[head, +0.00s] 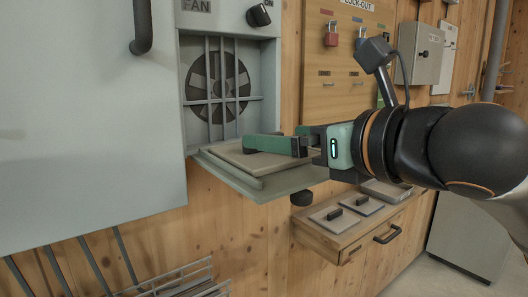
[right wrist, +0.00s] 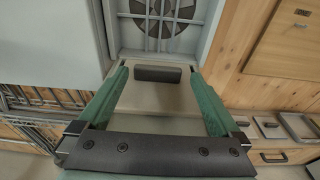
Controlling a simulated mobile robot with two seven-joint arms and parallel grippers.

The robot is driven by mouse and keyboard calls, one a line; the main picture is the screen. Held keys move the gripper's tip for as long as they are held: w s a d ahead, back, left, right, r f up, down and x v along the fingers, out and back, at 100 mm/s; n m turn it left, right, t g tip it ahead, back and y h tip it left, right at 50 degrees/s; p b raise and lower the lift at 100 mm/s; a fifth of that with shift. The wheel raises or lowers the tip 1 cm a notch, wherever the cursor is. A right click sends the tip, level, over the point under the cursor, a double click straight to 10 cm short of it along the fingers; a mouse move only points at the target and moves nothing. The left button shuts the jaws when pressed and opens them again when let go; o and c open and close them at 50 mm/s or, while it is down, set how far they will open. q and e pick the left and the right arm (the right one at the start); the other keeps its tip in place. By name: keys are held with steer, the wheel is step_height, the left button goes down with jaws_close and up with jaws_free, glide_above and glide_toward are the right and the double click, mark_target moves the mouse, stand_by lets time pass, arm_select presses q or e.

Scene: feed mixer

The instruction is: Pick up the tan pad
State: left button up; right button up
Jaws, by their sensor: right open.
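The tan pad (head: 240,160) lies flat on the grey-green shelf (head: 280,185) below the fan. In the right wrist view the pad (right wrist: 157,98) carries a dark bar handle (right wrist: 158,74) near its far edge. My right gripper (head: 258,145) reaches in from the right, low over the pad. In its wrist view the open green fingers (right wrist: 158,80) stand either side of the handle, with a gap at each side. Whether the fingertips touch the pad I cannot tell. In the head view the gripper hides the handle and part of the pad. My left gripper is not in view.
The fan grille (head: 216,85) stands just behind the shelf, and a large grey panel (head: 80,120) is at left. A wooden ledge with a drawer (head: 355,240) holds several grey plates with handles at lower right. A wire rack (head: 185,280) is at lower left.

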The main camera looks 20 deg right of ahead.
steer(key=x, duration=0.5)
steer(key=shift+a, duration=0.1)
steer(key=shift+s, duration=0.1)
steer(key=c, duration=1.1)
steer(key=shift+r, duration=0.1)
